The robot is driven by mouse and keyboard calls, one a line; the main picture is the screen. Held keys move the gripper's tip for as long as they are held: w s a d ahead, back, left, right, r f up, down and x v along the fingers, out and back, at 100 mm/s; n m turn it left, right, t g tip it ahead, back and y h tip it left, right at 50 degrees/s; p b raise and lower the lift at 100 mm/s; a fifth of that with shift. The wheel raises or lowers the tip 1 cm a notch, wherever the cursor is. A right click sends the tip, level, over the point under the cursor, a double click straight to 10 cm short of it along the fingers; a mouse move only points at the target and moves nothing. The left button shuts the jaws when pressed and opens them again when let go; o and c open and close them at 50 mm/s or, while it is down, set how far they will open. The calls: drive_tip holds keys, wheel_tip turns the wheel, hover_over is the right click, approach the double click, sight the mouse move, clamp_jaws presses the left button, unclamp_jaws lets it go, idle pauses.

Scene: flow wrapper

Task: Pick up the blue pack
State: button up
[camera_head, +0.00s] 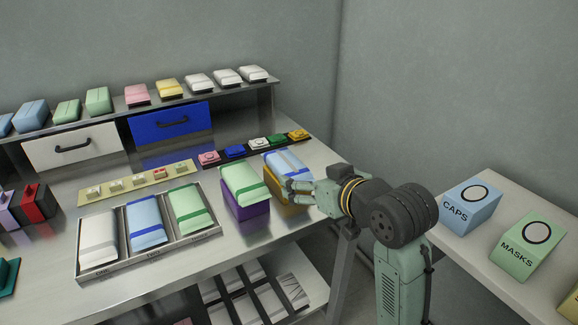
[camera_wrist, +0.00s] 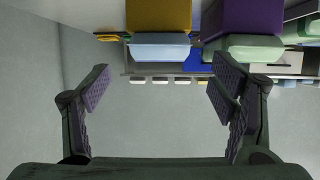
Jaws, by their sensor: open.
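A light blue pack with a darker blue band (camera_head: 283,162) lies on a yellow block (camera_head: 296,197) near the table's right end. In the wrist view this pack (camera_wrist: 160,46) appears with the yellow block (camera_wrist: 158,14), above the gap between my fingers. Another blue pack (camera_head: 144,215) lies in the middle compartment of a metal tray (camera_head: 130,263).
A green pack (camera_head: 243,178) on a purple block (camera_head: 245,207) stands just left of the yellow block. A shelf (camera_head: 205,97) with several packs spans the back. A side table holds CAPS (camera_head: 469,210) and MASKS (camera_head: 527,245) boxes.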

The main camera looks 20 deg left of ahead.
sight(297, 172)
drive_tip(key=shift+p+x, duration=0.6)
drive_tip(key=shift+x, duration=2.3)
drive_tip(key=shift+r, duration=0.2)
drive_tip(key=c, duration=1.3)
drive_tip(key=shift+o, duration=0.2)
drive_tip(key=shift+r, duration=0.15)
